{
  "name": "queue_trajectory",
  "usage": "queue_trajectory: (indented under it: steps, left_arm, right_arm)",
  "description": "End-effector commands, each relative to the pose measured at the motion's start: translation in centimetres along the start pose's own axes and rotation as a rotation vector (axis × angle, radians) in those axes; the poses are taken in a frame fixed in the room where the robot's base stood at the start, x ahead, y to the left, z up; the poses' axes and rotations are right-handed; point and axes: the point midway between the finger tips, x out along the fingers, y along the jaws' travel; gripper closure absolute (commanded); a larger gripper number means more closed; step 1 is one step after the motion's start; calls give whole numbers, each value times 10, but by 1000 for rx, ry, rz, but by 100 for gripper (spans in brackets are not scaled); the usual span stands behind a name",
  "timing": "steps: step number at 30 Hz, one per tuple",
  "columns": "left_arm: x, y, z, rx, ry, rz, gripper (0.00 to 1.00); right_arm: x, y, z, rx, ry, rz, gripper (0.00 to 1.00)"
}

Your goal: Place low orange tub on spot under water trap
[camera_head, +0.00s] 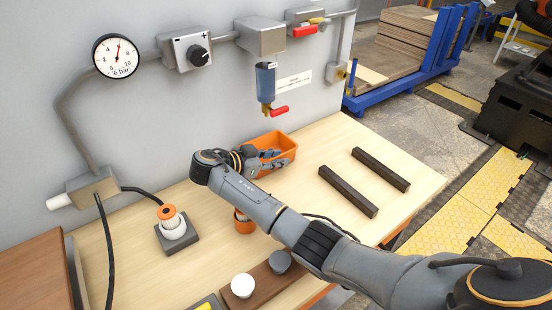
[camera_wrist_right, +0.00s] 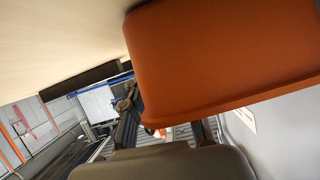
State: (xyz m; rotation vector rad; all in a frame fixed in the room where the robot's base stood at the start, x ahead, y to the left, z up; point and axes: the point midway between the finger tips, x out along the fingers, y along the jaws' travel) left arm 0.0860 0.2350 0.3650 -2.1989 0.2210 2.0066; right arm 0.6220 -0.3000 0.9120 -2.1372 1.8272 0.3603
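The low orange tub (camera_head: 283,141) is at the back of the wooden table, near the wall panel and below the water trap (camera_head: 265,80). The trap has a blue bowl and a red drain lever. My right gripper (camera_head: 277,159) is at the tub's left and near side, its fingers overlapping the tub wall in the head view. In the right wrist view the tub (camera_wrist_right: 225,55) fills the upper right, very close above a grey gripper part. Whether the fingers grip the wall cannot be told. No marked spot shows under the trap. My left gripper is not in view.
Two dark bars (camera_head: 348,191) (camera_head: 381,169) lie right of the tub. A white-and-orange part on a grey block (camera_head: 176,232) stands at left. An orange part (camera_head: 243,222) is partly behind my arm. A brown board with round pieces (camera_head: 263,287) lies at the front.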

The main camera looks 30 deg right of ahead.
Motion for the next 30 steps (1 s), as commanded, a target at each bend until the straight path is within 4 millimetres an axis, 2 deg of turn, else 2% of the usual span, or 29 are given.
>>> queue_trajectory:
  steps: [10, 14, 24, 30]
  left_arm:
    - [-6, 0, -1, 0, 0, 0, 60]
    - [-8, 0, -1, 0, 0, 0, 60]
    - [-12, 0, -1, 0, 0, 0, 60]
    - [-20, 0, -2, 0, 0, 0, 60]
  right_arm:
    - [-3, -1, -6, 0, 0, 0, 72]
    - [-25, -1, -4, 0, -3, -4, 72]
    - [-96, -1, -3, 1, -2, -3, 72]
    - [-118, 0, -4, 1, -1, 0, 72]
